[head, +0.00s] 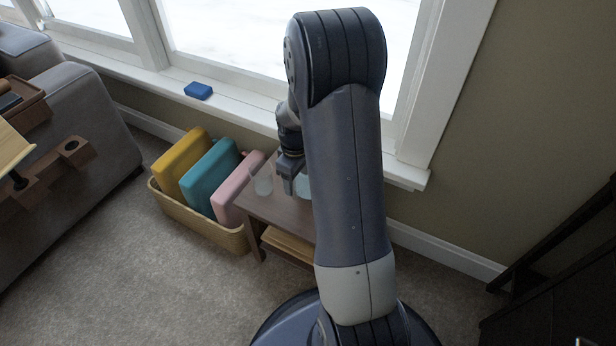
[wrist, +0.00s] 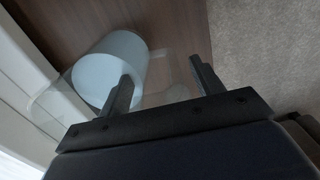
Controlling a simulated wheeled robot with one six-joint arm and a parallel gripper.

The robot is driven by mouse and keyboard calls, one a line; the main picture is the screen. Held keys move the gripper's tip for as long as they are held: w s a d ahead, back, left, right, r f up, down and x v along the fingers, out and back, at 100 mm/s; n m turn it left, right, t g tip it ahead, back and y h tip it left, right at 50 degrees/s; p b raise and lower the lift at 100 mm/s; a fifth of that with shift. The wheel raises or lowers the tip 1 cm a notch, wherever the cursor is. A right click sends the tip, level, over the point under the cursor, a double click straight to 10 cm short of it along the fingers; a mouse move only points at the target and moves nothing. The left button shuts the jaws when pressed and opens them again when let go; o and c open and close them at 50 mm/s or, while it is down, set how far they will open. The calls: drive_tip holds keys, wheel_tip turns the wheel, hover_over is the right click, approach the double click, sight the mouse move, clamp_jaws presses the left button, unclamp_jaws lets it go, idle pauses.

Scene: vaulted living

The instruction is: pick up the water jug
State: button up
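The water jug (wrist: 112,62) is clear with pale blue water inside. In the wrist view it stands on a brown wooden surface, at the upper left. A clear part, perhaps its handle, shows between the fingers of my gripper (wrist: 163,82). The fingers are apart; the left one overlaps the jug's body in the picture, and I cannot tell whether it touches. In the head view my gripper (head: 291,178) is low over the small table (head: 285,212). The pale blue jug (head: 303,186) shows just right of it, mostly hidden by my arm.
A clear glass (head: 263,184) stands on the table's left side. A wicker basket (head: 205,229) with yellow, teal and pink items is left of the table. The window sill (head: 240,112) behind holds a blue box (head: 198,91). A grey sofa (head: 85,105) is at left.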

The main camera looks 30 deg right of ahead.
clamp_jaws()
idle(0.5)
drive_tip(key=shift+r, duration=0.1)
